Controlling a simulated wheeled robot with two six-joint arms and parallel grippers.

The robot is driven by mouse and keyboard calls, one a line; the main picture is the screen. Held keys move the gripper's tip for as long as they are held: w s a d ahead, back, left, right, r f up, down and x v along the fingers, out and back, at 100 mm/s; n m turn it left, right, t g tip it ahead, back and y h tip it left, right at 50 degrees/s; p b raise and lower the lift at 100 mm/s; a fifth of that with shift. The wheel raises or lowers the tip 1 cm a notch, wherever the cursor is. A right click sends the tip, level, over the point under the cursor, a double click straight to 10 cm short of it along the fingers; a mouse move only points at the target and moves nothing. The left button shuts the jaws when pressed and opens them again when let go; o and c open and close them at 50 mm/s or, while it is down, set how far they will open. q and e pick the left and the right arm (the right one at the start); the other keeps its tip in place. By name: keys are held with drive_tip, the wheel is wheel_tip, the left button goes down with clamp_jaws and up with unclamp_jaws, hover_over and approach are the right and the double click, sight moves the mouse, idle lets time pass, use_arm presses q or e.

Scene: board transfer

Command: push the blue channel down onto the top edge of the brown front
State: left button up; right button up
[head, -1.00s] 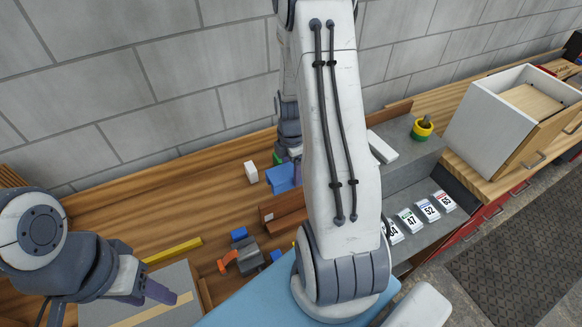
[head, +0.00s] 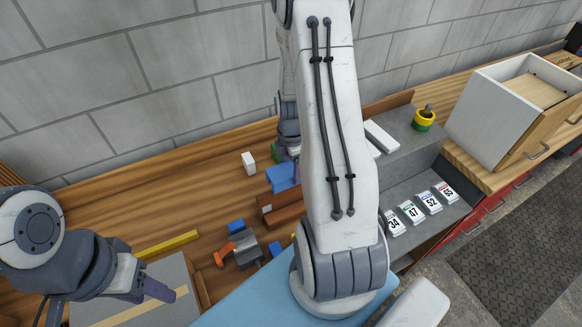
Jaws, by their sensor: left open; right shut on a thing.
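The blue channel (head: 281,178) shows in part beside my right forearm, just behind the brown front (head: 278,209). In the picture its lower edge lies close to the front's top edge; I cannot tell whether they touch. My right gripper (head: 291,153) is at the blue channel and shut on it. Its fingertips and the right end of the channel are mostly hidden behind my arm. The right part of the brown front is hidden too. My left gripper (head: 160,291) is open and empty, at the lower left over a grey surface, well away from both.
A white block (head: 249,163) stands behind the channel. A small blue block (head: 236,226), an orange-handled tool (head: 222,254) and a grey block (head: 247,249) lie nearer. A yellow bar (head: 167,244) lies left. A grey shelf (head: 408,159) with numbered cards (head: 411,211) stands right.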

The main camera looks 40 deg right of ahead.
sight(291, 168)
drive_tip(key=shift+f+b, duration=2.3)
drive_tip(key=shift+f, duration=0.85)
drive_tip(key=shift+f, duration=0.2)
drive_tip(key=o, duration=1.3)
drive_tip(key=shift+c, duration=0.2)
drive_tip(key=shift+r, duration=0.1)
wheel_tip(291, 168, up, 10)
drive_tip(key=shift+r+b, duration=0.2)
drive_tip(key=shift+b, duration=1.05)
